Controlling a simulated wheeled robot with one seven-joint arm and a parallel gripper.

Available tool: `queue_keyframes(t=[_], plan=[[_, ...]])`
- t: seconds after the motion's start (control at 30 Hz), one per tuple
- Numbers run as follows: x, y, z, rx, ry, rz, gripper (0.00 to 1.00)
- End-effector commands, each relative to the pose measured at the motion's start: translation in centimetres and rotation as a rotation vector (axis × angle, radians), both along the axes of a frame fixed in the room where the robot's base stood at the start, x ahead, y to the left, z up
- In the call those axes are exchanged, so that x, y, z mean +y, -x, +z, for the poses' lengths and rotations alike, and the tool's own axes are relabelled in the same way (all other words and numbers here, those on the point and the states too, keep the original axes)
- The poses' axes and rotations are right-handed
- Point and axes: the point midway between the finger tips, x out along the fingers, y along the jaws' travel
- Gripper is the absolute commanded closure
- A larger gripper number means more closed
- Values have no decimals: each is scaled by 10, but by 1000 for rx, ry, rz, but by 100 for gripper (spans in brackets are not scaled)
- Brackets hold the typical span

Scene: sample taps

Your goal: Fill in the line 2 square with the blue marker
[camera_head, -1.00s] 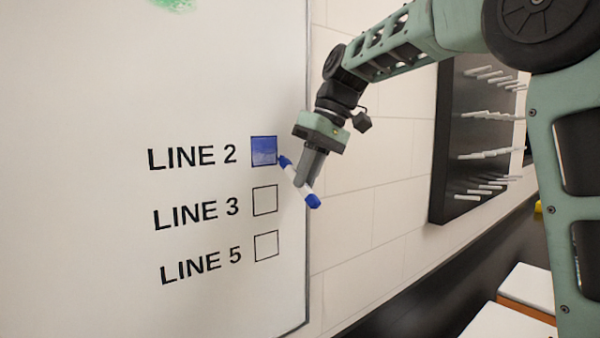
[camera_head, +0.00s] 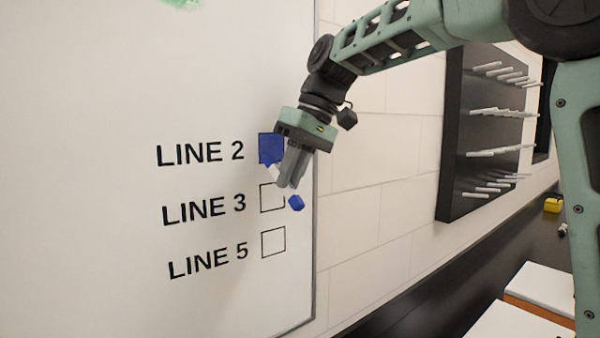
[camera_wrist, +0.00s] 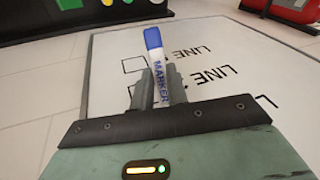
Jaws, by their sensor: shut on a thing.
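The line 2 square (camera_head: 267,146) on the whiteboard shows solid blue wherever it is visible in the head view. My gripper (camera_head: 284,178) is shut on the blue marker (camera_head: 296,202), a white-bodied pen with blue ends, held slanted in front of the board.
The line 3 square (camera_head: 268,198) and line 5 square (camera_head: 273,242) below are unfilled; the marker and fingers overlap the line 3 square. A dark pegboard (camera_head: 453,140) with white pegs hangs to the right. A green smudge (camera_head: 183,3) marks the board's top.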

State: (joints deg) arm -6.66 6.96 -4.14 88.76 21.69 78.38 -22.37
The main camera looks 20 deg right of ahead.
Motion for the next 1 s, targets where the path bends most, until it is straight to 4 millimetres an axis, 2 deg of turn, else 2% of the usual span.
queue_keyframes(t=[0.2,0.57,1.0], plan=[[17,4,0,-2,0,2,100],[17,7,0,-1,0,-1,100],[8,47,-2,-1,-1,-2,100]])
